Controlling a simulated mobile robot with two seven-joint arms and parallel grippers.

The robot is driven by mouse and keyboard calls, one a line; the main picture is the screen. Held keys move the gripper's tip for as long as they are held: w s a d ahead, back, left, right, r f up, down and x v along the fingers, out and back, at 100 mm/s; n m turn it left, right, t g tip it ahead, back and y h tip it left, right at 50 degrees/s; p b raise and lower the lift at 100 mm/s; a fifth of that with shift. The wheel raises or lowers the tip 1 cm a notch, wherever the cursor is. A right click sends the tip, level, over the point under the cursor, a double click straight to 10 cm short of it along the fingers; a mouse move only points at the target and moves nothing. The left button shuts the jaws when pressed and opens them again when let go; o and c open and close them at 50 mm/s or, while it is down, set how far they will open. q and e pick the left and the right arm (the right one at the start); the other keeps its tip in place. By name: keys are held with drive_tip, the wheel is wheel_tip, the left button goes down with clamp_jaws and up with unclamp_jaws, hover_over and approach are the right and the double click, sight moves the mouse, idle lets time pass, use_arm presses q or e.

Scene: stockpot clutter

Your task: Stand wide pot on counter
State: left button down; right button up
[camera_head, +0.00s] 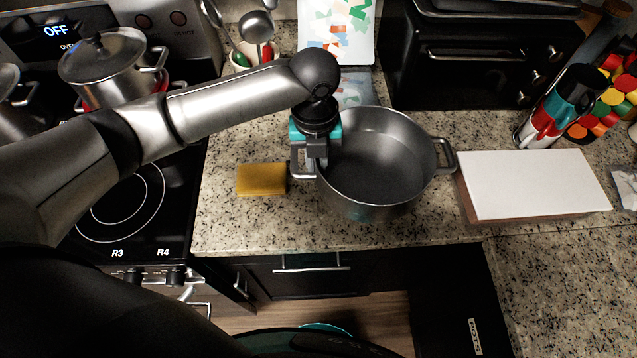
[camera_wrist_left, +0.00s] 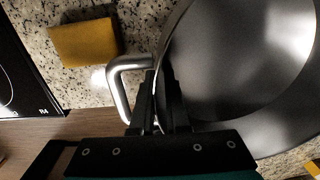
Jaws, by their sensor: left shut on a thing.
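The wide pot (camera_head: 372,165) is a grey metal pot with two loop handles, upright and open at the top, and it looks empty. It shows over the counter (camera_head: 225,222); I cannot tell whether its base touches the counter. My left gripper (camera_head: 317,160) points down at the pot's left side. In the left wrist view its fingers (camera_wrist_left: 165,108) are shut on the pot's wall (camera_wrist_left: 240,60) beside the left handle (camera_wrist_left: 118,85). The fingertips are partly hidden against the pot. My right gripper is not in view.
A yellow sponge (camera_head: 261,179) lies left of the pot. A white-topped board or box (camera_head: 535,183) lies close to its right handle. A black oven (camera_head: 480,62) stands behind, and the stove (camera_head: 130,205) is at left. The counter's front edge is close to the pot.

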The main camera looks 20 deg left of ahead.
use_arm(q)
drive_tip(key=shift+f+b, duration=0.35)
drive_tip(key=shift+f, duration=3.35)
drive_tip(key=shift+f, duration=0.1)
drive_tip(key=c, duration=0.9)
unclamp_jaws()
wheel_tip(320, 180, up, 12)
drive_tip(key=shift+a+r+p, duration=0.1)
drive_tip(key=shift+p, duration=0.5)
